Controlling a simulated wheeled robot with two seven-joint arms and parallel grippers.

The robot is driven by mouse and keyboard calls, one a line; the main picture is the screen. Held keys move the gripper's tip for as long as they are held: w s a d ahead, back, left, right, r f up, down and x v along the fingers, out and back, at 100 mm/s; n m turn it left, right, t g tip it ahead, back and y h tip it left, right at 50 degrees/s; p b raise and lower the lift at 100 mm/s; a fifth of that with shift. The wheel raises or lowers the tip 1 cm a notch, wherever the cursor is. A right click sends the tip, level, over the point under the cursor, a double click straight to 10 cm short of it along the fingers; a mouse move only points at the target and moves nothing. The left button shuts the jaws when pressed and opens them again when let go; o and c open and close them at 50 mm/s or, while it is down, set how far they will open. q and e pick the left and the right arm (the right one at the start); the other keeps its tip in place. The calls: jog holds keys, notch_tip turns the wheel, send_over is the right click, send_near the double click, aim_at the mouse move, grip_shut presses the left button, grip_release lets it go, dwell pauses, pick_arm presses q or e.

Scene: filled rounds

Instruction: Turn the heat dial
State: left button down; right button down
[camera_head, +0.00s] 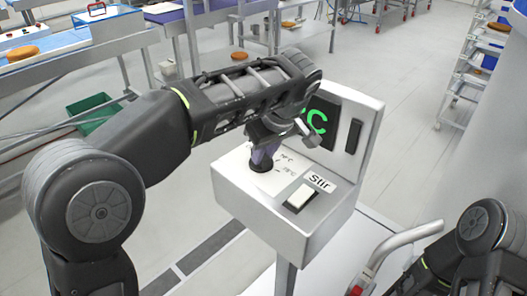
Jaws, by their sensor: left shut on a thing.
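The heat dial (262,163) is a dark knob on the sloped top of a pale grey control box, with small temperature marks printed beside it. My left gripper (266,150) reaches down over the dial from above and is shut on it. The fingers hide much of the dial, so its exact setting cannot be read. My right arm shows at the lower right, but its gripper is out of view.
The control box (290,228) also carries a white rocker switch (300,197) labelled "Stir" and a dark screen (322,122) with green characters, partly hidden by my left arm. A curved metal handle (400,240) stands at the lower right. Benches and a green crate (95,113) are behind at left.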

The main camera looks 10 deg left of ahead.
dwell(0.3)
pick_arm(q)
jog(key=c, duration=1.3)
grip_release()
jog(key=shift+s+d+r, duration=0.15)
jog(key=shift+d+r, duration=0.05)
jog(key=shift+r, duration=0.35)
jog(key=p+v, duration=0.4)
jog(key=v, duration=0.2)
jog(key=shift+s+d+r+p, duration=0.1)
jog(key=shift+r+p, duration=0.25)
jog(key=shift+p, duration=0.05)
